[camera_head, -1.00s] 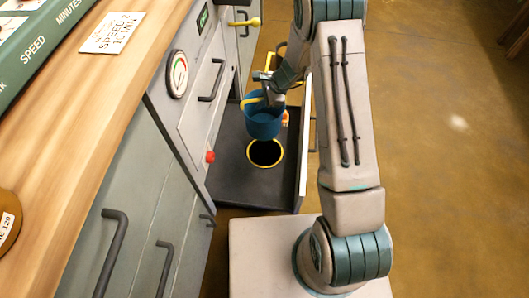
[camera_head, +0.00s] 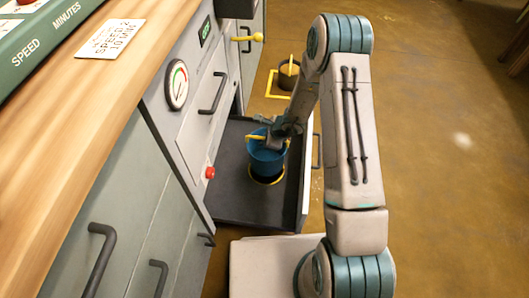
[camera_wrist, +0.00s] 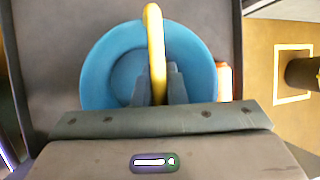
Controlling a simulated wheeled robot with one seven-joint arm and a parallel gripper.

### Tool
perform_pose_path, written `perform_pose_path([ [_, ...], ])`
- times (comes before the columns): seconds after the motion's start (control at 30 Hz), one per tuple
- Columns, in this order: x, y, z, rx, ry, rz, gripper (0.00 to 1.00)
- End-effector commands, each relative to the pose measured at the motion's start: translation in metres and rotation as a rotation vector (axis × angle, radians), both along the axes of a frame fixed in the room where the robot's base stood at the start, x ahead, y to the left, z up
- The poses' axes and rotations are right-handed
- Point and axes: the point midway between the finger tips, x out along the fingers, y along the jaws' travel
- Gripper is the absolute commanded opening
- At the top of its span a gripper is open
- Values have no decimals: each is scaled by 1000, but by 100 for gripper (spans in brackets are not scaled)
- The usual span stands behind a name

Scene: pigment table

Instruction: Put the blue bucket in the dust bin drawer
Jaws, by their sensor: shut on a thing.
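The blue bucket (camera_head: 266,156) has a yellow handle and hangs upright from my gripper (camera_head: 275,138). My gripper is shut on the yellow handle (camera_wrist: 155,50), and the bucket's round opening (camera_wrist: 110,70) shows below it in the wrist view. The dust bin drawer (camera_head: 245,200) is pulled open, with a dark floor and a yellow-ringed round hole (camera_head: 268,181). The bucket is over the drawer and covers most of the ring from the head view. I cannot tell whether its base touches the drawer or enters the hole.
The wooden counter (camera_head: 130,65) and cabinet fronts run along the left. A red knob (camera_head: 210,172) sits beside the drawer. The floor at right is clear.

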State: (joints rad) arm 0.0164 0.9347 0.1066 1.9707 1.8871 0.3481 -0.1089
Motion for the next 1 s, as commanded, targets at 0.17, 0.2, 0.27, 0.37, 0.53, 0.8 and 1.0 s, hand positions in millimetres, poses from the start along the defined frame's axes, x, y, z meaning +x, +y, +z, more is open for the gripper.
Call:
perform_pose_path([
  [0.17,1,0,-14,2,-1,0,0],
  [0.2,1,0,-20,2,-1,0,0],
  [0.27,1,0,-29,2,0,-2,0],
  [0.37,1,0,-41,2,-1,-1,0],
  [0.53,1,0,-41,1,-3,0,0],
  [0.8,0,0,-43,1,-1,0,31],
  [1.0,0,0,-43,1,-1,0,33],
])
